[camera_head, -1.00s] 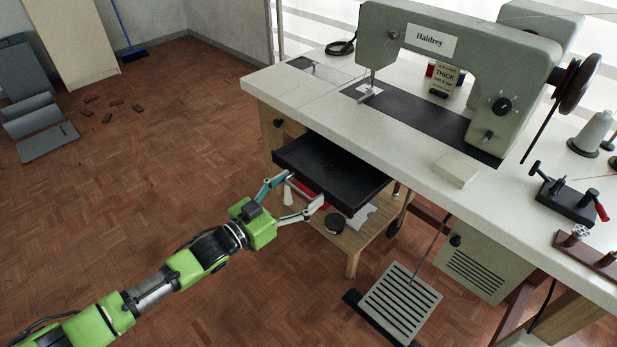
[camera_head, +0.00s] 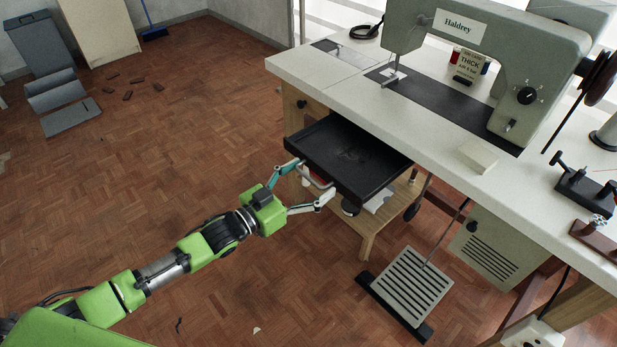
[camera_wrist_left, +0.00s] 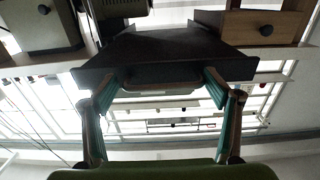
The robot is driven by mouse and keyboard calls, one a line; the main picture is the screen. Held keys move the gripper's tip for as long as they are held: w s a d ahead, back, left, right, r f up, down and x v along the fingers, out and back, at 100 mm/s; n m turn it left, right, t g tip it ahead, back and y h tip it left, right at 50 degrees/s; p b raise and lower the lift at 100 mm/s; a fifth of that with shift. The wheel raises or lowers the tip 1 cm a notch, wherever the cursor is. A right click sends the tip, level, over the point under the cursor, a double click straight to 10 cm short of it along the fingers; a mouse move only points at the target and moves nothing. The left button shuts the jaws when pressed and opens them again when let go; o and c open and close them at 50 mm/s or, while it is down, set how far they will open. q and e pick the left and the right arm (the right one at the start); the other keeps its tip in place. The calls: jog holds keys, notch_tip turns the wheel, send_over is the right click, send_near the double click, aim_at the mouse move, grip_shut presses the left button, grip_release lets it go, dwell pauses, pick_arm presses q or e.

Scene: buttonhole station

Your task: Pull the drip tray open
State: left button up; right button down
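The drip tray (camera_head: 350,157) is a shallow black drawer under the sewing machine table. It stands well out past the table edge, with faint dark marks on its floor. A pale bar handle (camera_head: 318,183) is on its front; the handle also shows in the left wrist view (camera_wrist_left: 158,90). My left gripper (camera_head: 314,179) is at the handle, its fingers apart, one at each end of the bar. In the left wrist view the gripper (camera_wrist_left: 165,92) faces the tray front (camera_wrist_left: 170,72). My right gripper is not in view.
The sewing machine (camera_head: 455,60) stands on the white table (camera_head: 345,95). Below the tray is a wooden shelf (camera_head: 362,232) with small items. A slatted foot pedal (camera_head: 410,285) lies on the floor to the right.

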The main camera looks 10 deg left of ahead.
pick_arm(q)
jog(key=v, duration=1.2)
jog(key=shift+d, duration=0.1)
dwell(0.4)
